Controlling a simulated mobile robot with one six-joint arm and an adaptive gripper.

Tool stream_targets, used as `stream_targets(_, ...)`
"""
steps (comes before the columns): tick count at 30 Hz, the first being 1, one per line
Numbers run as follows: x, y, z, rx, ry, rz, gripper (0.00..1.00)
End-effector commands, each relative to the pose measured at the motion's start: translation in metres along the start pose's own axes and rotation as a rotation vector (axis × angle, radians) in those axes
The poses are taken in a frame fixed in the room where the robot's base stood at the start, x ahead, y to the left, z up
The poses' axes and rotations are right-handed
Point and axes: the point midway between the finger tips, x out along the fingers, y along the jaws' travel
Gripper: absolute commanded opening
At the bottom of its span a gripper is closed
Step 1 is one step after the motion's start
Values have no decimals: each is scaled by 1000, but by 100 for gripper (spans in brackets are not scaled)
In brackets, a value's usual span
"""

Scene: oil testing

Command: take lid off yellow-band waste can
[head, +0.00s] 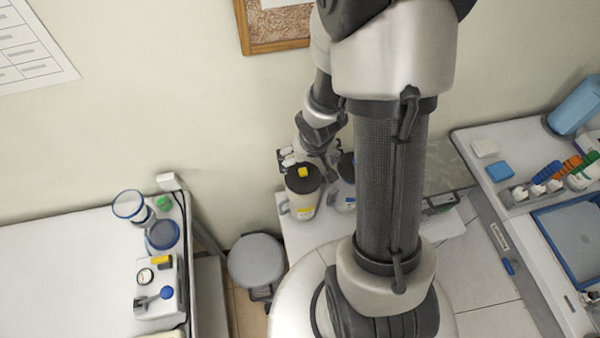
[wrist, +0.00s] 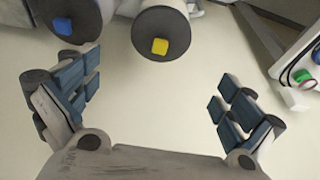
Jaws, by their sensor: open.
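The yellow-band waste can (head: 304,206) is pale with a yellow patch low on its side. Its dark round lid (head: 300,183) with a yellow knob is on it. The lid (wrist: 160,28) also shows at the top middle of the wrist view, beyond the fingertips. A second can (head: 346,194) stands to its right, partly hidden by my arm; its dark lid with a blue knob (wrist: 63,26) is at the top left of the wrist view. My gripper (wrist: 155,88) is open with nothing between its fingers. In the head view my gripper (head: 300,155) is near the cans, partly hidden.
The cans stand on a low white surface (head: 300,237) by the wall. A grey round stool (head: 257,261) is left of it. A white table (head: 60,270) with instruments is at left, and a bench (head: 490,165) with trays and bottles is at right.

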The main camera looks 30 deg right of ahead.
Motion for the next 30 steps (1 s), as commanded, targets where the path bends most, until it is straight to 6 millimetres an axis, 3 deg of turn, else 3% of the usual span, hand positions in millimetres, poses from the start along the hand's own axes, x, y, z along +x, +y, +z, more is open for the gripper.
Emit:
stream_targets(1, 16, 0, 2, 0, 0, 0, 100)
stream_targets(9, 62, 0, 1, -1, 0, 0, 100)
stream_targets(13, 78, 0, 0, -1, 1, 0, 100)
stream_targets(22, 92, 0, -2, -1, 1, 0, 100)
stream_targets(30, 132, -1, -4, -1, 0, 0, 100)
